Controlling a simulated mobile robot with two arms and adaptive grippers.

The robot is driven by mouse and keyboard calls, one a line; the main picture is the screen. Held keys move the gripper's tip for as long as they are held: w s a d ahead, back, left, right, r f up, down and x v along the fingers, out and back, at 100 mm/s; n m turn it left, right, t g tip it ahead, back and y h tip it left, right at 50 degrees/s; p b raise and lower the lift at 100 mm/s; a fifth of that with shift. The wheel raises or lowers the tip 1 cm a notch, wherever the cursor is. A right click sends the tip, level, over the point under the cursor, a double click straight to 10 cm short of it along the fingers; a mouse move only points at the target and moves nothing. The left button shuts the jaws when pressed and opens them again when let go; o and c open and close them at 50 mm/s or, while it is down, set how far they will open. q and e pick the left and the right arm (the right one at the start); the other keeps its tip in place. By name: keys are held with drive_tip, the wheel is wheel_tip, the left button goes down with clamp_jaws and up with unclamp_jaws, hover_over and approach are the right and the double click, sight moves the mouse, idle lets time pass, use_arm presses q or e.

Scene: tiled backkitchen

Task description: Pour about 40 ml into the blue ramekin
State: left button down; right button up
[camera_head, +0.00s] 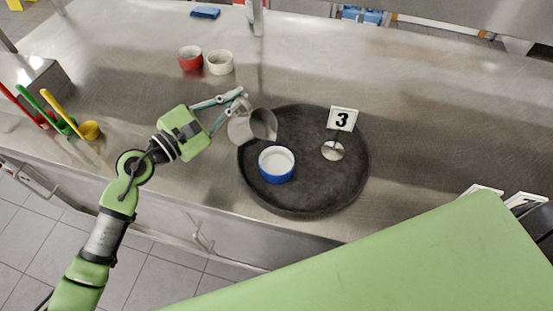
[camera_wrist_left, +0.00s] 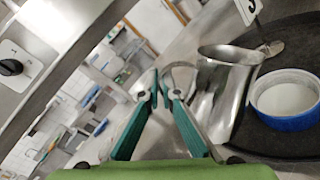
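The blue ramekin (camera_head: 277,165) stands upright on a round black tray (camera_head: 310,195); its inside is white, and I cannot tell how much liquid is in it. A metal jug (camera_head: 240,129) is held just above and left of the ramekin, tilted with its mouth toward the right. My left gripper (camera_head: 241,98) is shut on the jug's handle. In the left wrist view, the gripper (camera_wrist_left: 166,84) closes around the handle beside the jug (camera_wrist_left: 230,85), and the ramekin (camera_wrist_left: 285,98) is to the right. No stream shows. My right gripper is not in view.
A number 3 sign (camera_head: 342,119) on a round metal base stands on the tray. A red ramekin (camera_head: 190,58) and a cream ramekin (camera_head: 220,62) stand behind. Red, green and yellow utensils (camera_head: 60,120) lie at left.

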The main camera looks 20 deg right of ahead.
use_arm(q)
drive_tip(key=shift+w+a+f+n, duration=0.2)
drive_tip(key=shift+w+f+n, duration=0.1)
drive_tip(key=shift+n, duration=0.2)
drive_tip(key=w+a+f+n+b, duration=0.3)
drive_tip(key=w+f+n+b, duration=0.2)
drive_tip(key=n+b, duration=0.1)
drive_tip(key=shift+w+f+n, duration=0.15)
drive_tip(key=shift+w+n, duration=0.2)
drive_tip(key=shift+n, duration=0.45)
